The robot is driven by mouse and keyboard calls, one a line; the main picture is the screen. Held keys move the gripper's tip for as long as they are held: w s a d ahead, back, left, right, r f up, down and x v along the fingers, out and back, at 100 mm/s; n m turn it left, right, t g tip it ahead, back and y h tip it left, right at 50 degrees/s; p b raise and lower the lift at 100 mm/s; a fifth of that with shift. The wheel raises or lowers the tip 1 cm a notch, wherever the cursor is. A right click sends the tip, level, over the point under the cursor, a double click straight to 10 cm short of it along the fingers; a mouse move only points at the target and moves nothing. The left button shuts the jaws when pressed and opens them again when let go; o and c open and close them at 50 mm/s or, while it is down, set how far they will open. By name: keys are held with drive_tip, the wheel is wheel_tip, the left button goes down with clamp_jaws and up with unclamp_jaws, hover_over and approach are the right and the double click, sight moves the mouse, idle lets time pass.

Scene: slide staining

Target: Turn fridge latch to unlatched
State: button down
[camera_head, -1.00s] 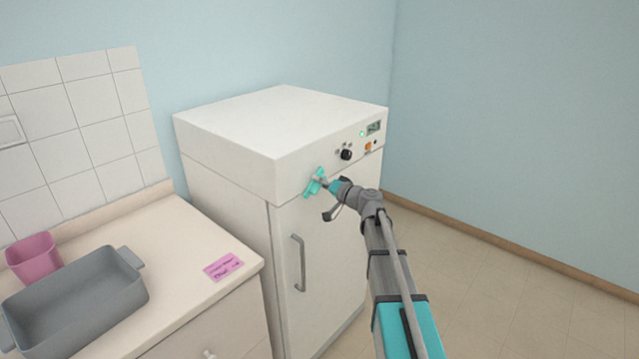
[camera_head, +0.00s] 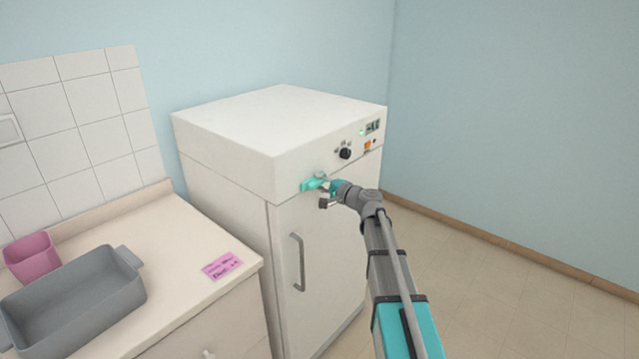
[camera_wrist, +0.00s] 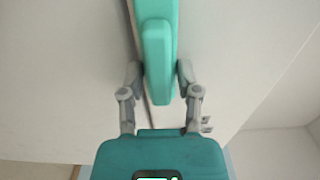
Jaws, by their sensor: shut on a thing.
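The fridge (camera_head: 255,137) is a white upright cabinet with a shut door. Its turquoise latch (camera_head: 308,186) is on the upper front, near the seam above the door, and now lies close to level in the head view. My gripper (camera_head: 326,184) is at the latch's right part. In the wrist view the latch (camera_wrist: 158,50) runs between my two grey fingers (camera_wrist: 159,75), which are closed on its sides. Part of the latch is hidden behind my gripper in the head view.
A metal door handle (camera_head: 298,262) is below the latch. A black knob (camera_head: 345,153) and a small display (camera_head: 373,126) are above right. At left, a counter (camera_head: 190,235) holds a grey tray (camera_head: 75,305), a pink container (camera_head: 31,257) and a pink note (camera_head: 222,265). Floor at right is clear.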

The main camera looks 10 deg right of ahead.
idle(0.3)
drive_tip(key=c, duration=0.6)
unclamp_jaws()
drive_tip(key=shift+o, duration=0.2)
drive_tip(key=v, duration=1.2)
